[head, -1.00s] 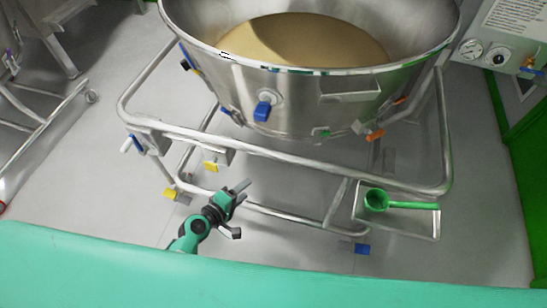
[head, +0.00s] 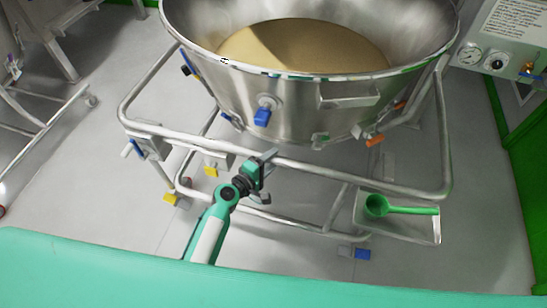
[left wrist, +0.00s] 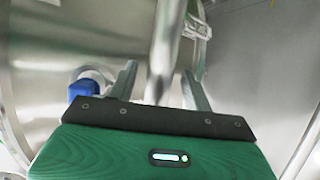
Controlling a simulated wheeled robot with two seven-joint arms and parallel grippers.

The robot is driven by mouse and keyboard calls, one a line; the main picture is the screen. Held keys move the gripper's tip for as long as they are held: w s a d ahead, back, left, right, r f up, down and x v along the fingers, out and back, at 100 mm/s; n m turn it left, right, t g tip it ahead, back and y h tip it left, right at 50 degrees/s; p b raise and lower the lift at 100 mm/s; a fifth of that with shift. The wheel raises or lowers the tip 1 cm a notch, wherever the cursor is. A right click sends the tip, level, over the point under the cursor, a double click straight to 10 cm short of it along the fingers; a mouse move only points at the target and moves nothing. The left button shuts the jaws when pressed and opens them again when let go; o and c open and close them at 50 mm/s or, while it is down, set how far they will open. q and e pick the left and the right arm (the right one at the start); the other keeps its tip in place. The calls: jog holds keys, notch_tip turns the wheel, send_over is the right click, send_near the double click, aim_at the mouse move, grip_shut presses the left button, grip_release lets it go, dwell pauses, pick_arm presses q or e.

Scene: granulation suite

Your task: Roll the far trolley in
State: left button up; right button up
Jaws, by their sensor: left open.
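A steel trolley with a tubular frame (head: 350,178) carries a large round bowl (head: 290,100) of tan powder. It stands right in front of me in the head view. My left gripper (head: 266,174) is at the frame's near top rail, about the middle of its length. In the left wrist view the rail (left wrist: 167,40) runs between the two open fingers (left wrist: 160,78), and the jaws are not closed on it. Whether a finger touches the rail I cannot tell. My right gripper is not in view. Part of another steel trolley frame (head: 45,125) shows at the far left.
A green scoop (head: 410,210) lies on a tray (head: 425,232) at the trolley's right near corner. A blue-handled valve (head: 262,117) sticks out of the bowl above the gripper. A gauge panel (head: 500,45) and green post (head: 510,150) stand at the right. Grey floor lies around.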

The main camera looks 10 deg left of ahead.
pick_arm(q)
jog(key=shift+x, duration=0.9)
jog(key=shift+c, duration=0.2)
